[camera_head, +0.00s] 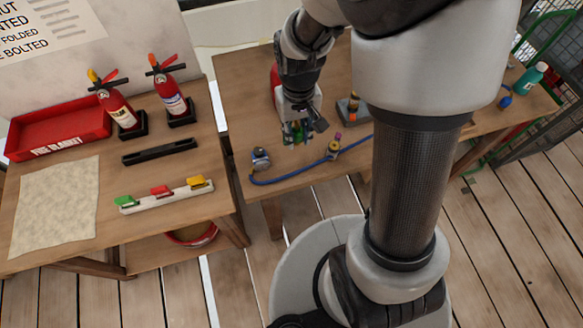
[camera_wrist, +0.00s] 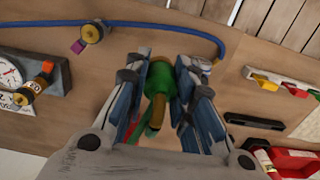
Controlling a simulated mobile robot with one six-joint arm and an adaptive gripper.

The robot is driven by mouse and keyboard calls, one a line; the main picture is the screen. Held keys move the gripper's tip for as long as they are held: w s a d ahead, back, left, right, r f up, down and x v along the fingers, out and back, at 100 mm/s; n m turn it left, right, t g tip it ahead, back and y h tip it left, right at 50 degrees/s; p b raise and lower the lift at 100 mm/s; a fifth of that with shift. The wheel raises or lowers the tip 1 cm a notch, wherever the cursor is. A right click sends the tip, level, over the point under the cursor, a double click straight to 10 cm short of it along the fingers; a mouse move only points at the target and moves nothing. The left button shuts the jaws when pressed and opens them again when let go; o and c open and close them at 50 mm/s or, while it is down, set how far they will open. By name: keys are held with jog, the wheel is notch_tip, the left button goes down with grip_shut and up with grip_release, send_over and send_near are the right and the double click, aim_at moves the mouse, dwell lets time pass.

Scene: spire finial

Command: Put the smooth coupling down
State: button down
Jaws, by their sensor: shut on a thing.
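My gripper (camera_head: 300,132) is over the middle bench, its fingers pointing down. In the wrist view my gripper (camera_wrist: 158,95) is shut on a green fitting with brass-coloured parts, which I take as the smooth coupling (camera_wrist: 160,77). The coupling sits between the two blue-grey fingers, which hide part of its sides. In the head view only a little green shows between the fingers. Whether the coupling touches the bench top cannot be told.
A gauge block (camera_wrist: 40,86) stands nearby. The left bench holds a clip rack (camera_head: 165,194), a black holder (camera_head: 160,151) and fire extinguishers (camera_head: 172,95).

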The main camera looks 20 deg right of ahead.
aim_at(296, 168)
notch_tip(296, 168, down, 15)
jog(key=b, duration=0.4)
jog(key=shift+b, duration=0.35)
jog(key=shift+f, duration=0.25)
jog(key=c, duration=1.4)
grip_release()
jog(key=shift+o, duration=0.2)
jog(key=shift+r, duration=0.1)
